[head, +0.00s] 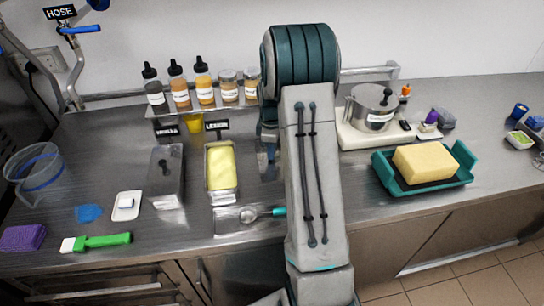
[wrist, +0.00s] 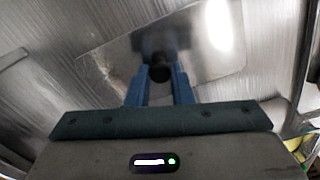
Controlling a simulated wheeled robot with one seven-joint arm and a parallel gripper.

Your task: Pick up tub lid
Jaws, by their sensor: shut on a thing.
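The tub lid (wrist: 215,62) is a flat, shiny, see-through-looking panel with a dark knob (wrist: 160,73), in the wrist view. My gripper (wrist: 160,76) has its two blue fingers shut on the knob, one on each side. The lid looks about level over brushed steel; I cannot tell whether it touches it. In the head view my arm hides most of the gripper and the lid. The lemon tub (head: 220,176) stands uncovered left of my arm, full of yellow ice cream. The vanilla tub (head: 167,190) beside it has a lid with a dark knob.
Bottles and jars (head: 180,86) line the back shelf. Right of my arm are a steel pot (head: 370,108) on a scale and a teal tray (head: 460,183) with a yellow block.

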